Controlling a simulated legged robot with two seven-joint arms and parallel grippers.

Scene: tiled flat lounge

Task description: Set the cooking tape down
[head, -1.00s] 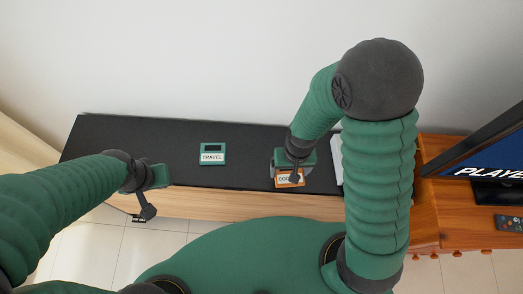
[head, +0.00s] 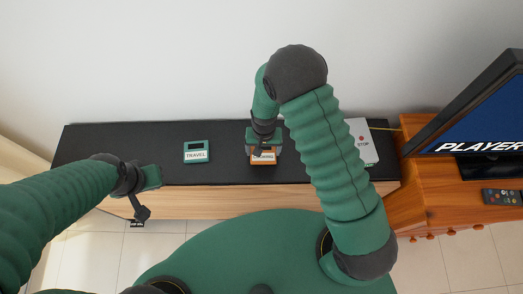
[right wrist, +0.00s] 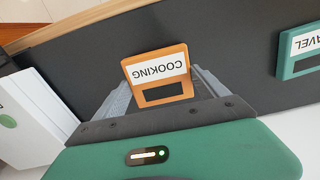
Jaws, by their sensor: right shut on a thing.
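The orange cooking tape (head: 264,158), with a white COOKING label, is between the fingers of my right gripper (head: 263,151). In the right wrist view the tape (right wrist: 158,74) sits between both fingers of the right gripper (right wrist: 155,88), its label upside down, over the black top. I cannot tell whether it touches the top. The teal travel tape (head: 196,152) lies on the black bench top (head: 100,150), left of the cooking tape. It also shows at the right edge of the right wrist view (right wrist: 300,50). My left gripper (head: 142,205) is at the bench's front left; its opening is unclear.
A white box-like thing marked STOP (head: 362,138) stands at the bench's right end, partly behind my right arm. A wooden cabinet (head: 440,200) with a screen (head: 480,115) and a remote (head: 501,196) adjoins on the right. Black top is bare between the two tapes.

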